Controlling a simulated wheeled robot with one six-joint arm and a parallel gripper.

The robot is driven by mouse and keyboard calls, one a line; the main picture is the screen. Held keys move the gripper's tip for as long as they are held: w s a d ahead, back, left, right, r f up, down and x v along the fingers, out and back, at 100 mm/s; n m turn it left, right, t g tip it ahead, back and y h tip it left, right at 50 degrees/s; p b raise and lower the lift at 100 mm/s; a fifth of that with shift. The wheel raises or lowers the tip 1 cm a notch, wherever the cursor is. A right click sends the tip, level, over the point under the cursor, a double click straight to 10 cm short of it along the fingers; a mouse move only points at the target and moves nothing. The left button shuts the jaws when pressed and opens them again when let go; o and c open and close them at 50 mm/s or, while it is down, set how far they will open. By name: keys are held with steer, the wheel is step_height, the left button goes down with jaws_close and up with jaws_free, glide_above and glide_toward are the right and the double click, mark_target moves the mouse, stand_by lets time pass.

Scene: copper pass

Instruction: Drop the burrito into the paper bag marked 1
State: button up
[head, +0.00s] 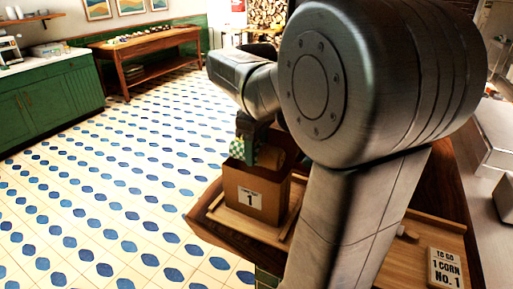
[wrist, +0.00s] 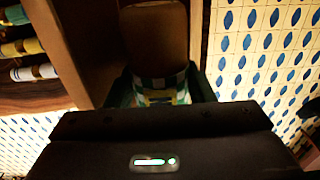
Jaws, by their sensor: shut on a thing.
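The brown paper bag (head: 255,198), with a white label reading 1, stands upright and open-topped on a wooden tray in the head view. My gripper (head: 257,148) is right over the bag's mouth, shut on the burrito (head: 271,157). The burrito has a tan end and a green-and-white checkered wrapper. In the wrist view the burrito (wrist: 153,38) lies between my fingers (wrist: 161,92), its tan end pointing away from the gripper.
The wooden tray (head: 238,222) sits on a counter beside the tiled floor. A ticket reading TO GO, 1 CORN, No. 1 (head: 446,270) stands at the lower right. Several wrapped rolls (wrist: 35,72) show at left in the wrist view. My arm hides much of the counter.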

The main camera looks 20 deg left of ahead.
steer(key=o, duration=1.2)
steer(key=shift+r, duration=0.15)
step_height(320, 180, up, 14)
steer(key=shift+f, duration=0.2)
steer(key=shift+f, duration=0.1)
step_height(320, 180, down, 8)
steer(key=shift+f, duration=0.1)
steer(key=shift+d, duration=0.1)
stand_by(0.3)
